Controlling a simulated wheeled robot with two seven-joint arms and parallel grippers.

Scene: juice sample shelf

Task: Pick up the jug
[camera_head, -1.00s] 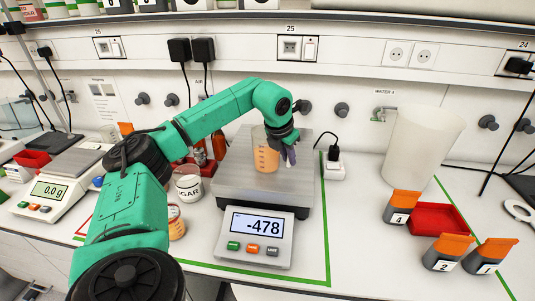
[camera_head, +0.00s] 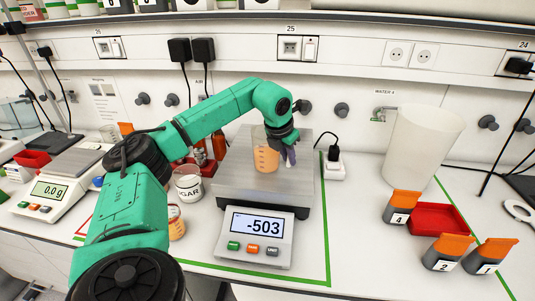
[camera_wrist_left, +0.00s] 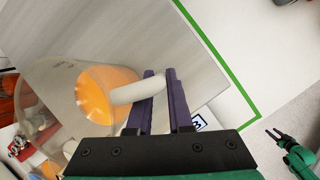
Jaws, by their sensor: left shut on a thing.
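The jug (camera_head: 265,157) is clear, with orange liquid in its lower part, and appears upright over the plate of the middle scale (camera_head: 235,184). I cannot tell whether its base touches the plate. My left gripper (camera_head: 288,155) is at the jug's right side. In the left wrist view, its purple fingers (camera_wrist_left: 161,92) are shut on the jug's pale handle (camera_wrist_left: 128,92). The jug's clear wall and orange contents (camera_wrist_left: 98,95) show beside them. The scale display (camera_head: 257,225) reads -503. My right gripper (camera_wrist_left: 275,137) shows small at the wrist view's right edge, its fingers apart.
A sugar jar (camera_head: 188,184) stands left of the scale, near red-topped bottles. Another scale (camera_head: 52,190) is further left. A large translucent container (camera_head: 420,145), a red tray (camera_head: 440,218) and several orange-lidded boxes are at right.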

